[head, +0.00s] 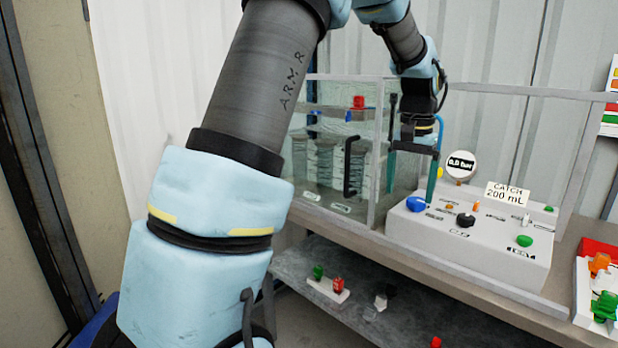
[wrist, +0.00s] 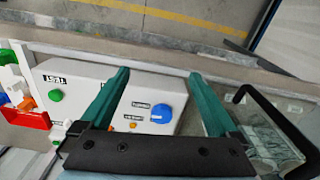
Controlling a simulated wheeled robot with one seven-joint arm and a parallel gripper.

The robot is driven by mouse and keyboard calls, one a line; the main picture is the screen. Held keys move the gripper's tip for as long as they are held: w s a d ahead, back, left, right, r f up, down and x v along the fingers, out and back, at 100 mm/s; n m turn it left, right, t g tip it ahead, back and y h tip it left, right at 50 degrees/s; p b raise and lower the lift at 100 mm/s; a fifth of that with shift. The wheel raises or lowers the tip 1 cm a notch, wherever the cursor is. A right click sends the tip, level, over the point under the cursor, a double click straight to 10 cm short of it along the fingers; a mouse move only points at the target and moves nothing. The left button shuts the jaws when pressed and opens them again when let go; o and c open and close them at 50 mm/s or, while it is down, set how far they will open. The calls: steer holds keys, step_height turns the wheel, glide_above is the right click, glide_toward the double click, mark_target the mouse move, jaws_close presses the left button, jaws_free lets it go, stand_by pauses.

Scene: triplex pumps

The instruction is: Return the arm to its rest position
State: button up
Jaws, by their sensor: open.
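My arm (head: 262,85) rises large across the middle of the head view and bends over at the top. My gripper (head: 411,188) hangs down from it, above the left part of the white control box (head: 480,262). Its two teal fingers are apart with nothing between them. In the wrist view my gripper (wrist: 158,74) is also open and empty. The box's blue knob (wrist: 161,113) shows between the fingers, below them. The green button (wrist: 55,95) is left of the fingers. Whether a fingertip touches the box I cannot tell.
A clear-walled tank (head: 340,150) with a black handle (head: 354,166) stands close left of my gripper. A round gauge (head: 461,164) and a "CATCH 200 mL" sign (head: 507,193) stand behind the box. A lower shelf (head: 400,310) holds small parts. Coloured fittings (head: 601,285) sit at far right.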

steer(key=s+a+f+n, duration=0.2)
steer(key=s+a+f, duration=0.1)
steer(key=a, duration=0.6)
steer(key=s+a+f+n, duration=0.2)
steer(key=s+a, duration=0.3)
steer(key=a, duration=0.5)
steer(key=s+a+f+n+t, duration=0.1)
steer(key=s+a+f, duration=0.3)
steer(key=a, duration=0.5)
steer(key=shift+a+n, duration=0.4)
steer(key=shift+n, duration=0.2)
